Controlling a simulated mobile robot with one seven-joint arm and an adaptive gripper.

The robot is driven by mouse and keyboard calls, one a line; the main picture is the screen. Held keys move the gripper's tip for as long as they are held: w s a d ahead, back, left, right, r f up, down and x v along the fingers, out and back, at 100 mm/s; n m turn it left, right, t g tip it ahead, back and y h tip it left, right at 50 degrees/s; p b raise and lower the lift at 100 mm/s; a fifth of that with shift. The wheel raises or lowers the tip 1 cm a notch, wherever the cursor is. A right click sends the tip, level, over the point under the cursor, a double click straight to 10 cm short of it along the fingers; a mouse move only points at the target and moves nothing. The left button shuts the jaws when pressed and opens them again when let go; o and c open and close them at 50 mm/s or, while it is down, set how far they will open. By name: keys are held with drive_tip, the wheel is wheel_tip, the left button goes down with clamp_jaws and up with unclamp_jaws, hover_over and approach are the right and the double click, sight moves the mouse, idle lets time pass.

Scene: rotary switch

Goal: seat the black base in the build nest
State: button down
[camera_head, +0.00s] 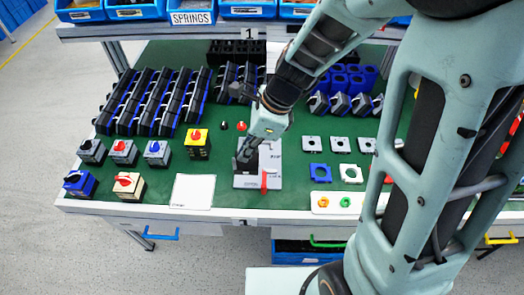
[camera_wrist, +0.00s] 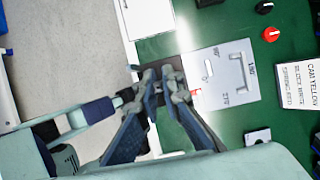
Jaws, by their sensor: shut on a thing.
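The build nest looks to be the light grey plate (camera_head: 270,158) with a red lever, at the front middle of the bench. In the wrist view the plate (camera_wrist: 222,78) carries printed angle marks and a metal handle. My gripper (camera_head: 246,158) points down over the plate's left part. In the wrist view my gripper (camera_wrist: 165,88) is shut on the black base (camera_wrist: 150,76), a dark piece mostly hidden by the fingers. I cannot tell whether the base touches the nest or sits in it.
A white card (camera_head: 193,191) lies left of the nest. Several finished switches (camera_head: 124,152) stand farther left. Rows of black parts (camera_head: 150,100) lie behind. Grey and blue plates (camera_head: 320,172) lie to the right. A red knob (camera_wrist: 271,34) and a printed card (camera_wrist: 299,84) are near the plate.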

drive_tip(key=w+d+f, duration=0.1)
drive_tip(key=w+f, duration=0.2)
drive_tip(key=w, duration=0.1)
drive_tip(key=w+d+f, duration=0.1)
drive_tip(key=w+f, duration=0.2)
drive_tip(key=w, duration=0.2)
drive_tip(key=w+d+f, duration=0.1)
drive_tip(key=w+f, duration=0.2)
drive_tip(key=w, duration=0.1)
drive_tip(key=shift+w+f+p, duration=0.2)
drive_tip(key=shift+f+p, duration=0.15)
drive_tip(key=shift+p, duration=0.05)
wheel_tip(320, 180, down, 3)
drive_tip(key=shift+w+f, duration=0.15)
drive_tip(key=shift+f, duration=0.1)
drive_tip(key=c, duration=2.5)
unclamp_jaws()
drive_tip(key=shift+f, duration=0.1)
drive_tip(key=shift+c, duration=0.2)
drive_tip(key=o, duration=0.4)
drive_tip(key=shift+o, duration=0.2)
